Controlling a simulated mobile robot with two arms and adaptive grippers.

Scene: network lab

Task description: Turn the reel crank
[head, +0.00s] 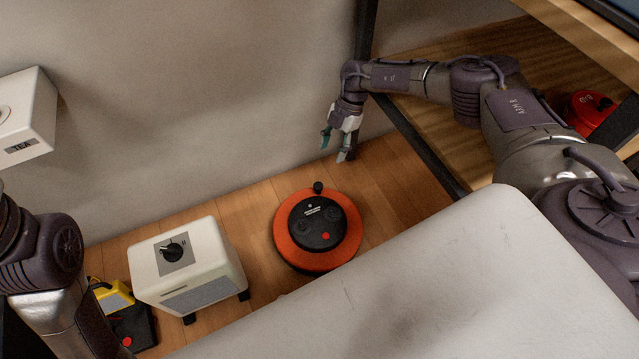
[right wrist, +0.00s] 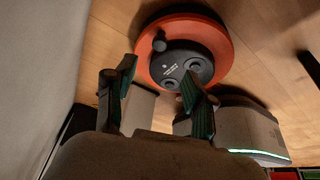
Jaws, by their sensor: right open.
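The reel (head: 287,243) is an orange disc with a black hub, lying on the wooden floor in the middle of the head view. Its crank (head: 318,187) shows as a small black knob at the far edge of the hub. In the right wrist view the crank knob (right wrist: 159,44) is at the hub's upper left, beyond the fingers. My right gripper (head: 338,145) is open and empty, near the wall, beyond and slightly right of the reel; its fingers also show in the right wrist view (right wrist: 155,95). It touches nothing. My left arm is at the left edge; its gripper is out of view.
A white box with a dial (head: 205,262) stands left of the reel. A yellow and black item (head: 112,297) is left of it. A white box marked TEA (head: 27,120) is at upper left. A wooden shelf (head: 440,125) with a red reel (head: 588,110) is at right.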

